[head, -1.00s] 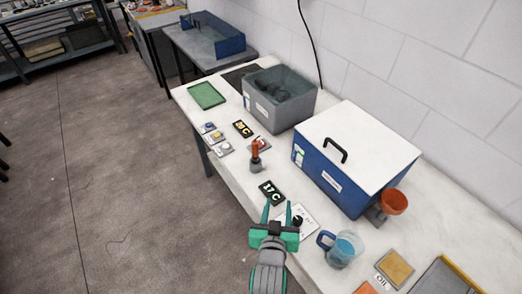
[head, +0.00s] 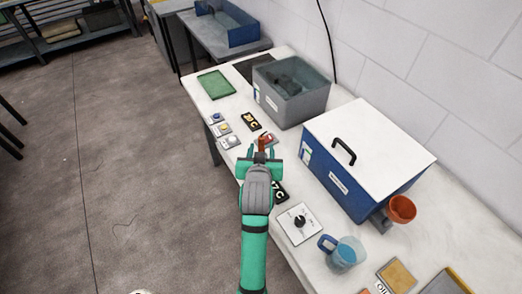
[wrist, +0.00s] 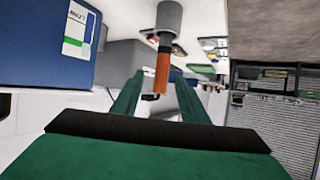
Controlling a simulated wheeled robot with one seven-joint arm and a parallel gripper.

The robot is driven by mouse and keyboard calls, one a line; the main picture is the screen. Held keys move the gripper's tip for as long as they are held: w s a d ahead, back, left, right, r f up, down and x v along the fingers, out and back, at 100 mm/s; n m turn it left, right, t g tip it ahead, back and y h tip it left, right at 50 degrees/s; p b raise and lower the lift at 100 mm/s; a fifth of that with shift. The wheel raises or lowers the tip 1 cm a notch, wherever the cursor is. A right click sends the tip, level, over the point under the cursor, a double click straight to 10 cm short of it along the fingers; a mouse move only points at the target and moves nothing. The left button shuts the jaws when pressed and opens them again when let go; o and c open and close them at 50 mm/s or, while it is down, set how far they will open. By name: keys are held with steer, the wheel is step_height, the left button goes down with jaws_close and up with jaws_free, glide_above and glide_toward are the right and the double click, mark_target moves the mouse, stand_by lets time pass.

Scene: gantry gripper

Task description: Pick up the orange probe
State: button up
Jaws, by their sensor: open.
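The orange probe (wrist: 162,68) stands in a small grey holder (wrist: 168,18) on the white bench. In the wrist view it shows between my two green fingers, near their tips. In the head view only a small part of the probe (head: 264,142) shows above my gripper (head: 261,158), which hides the holder and most of the probe. My gripper (wrist: 157,82) is open, with a finger on each side of the probe in the picture. I cannot tell whether either finger touches it.
A blue box (head: 330,175) with a white lid stands right of my gripper. A grey tub (head: 300,107) is behind. Button plates (head: 223,129), display cards (head: 251,122) and a green tray (head: 215,85) lie beyond. A dial panel (head: 308,235) and blue jug (head: 347,256) are nearer.

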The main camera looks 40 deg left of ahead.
mark_target(261, 146)
steer(key=x, duration=0.5)
steer(key=shift+a+f, duration=0.1)
steer(key=shift+f, duration=0.05)
steer(key=shift+a, duration=0.15)
jaws_close()
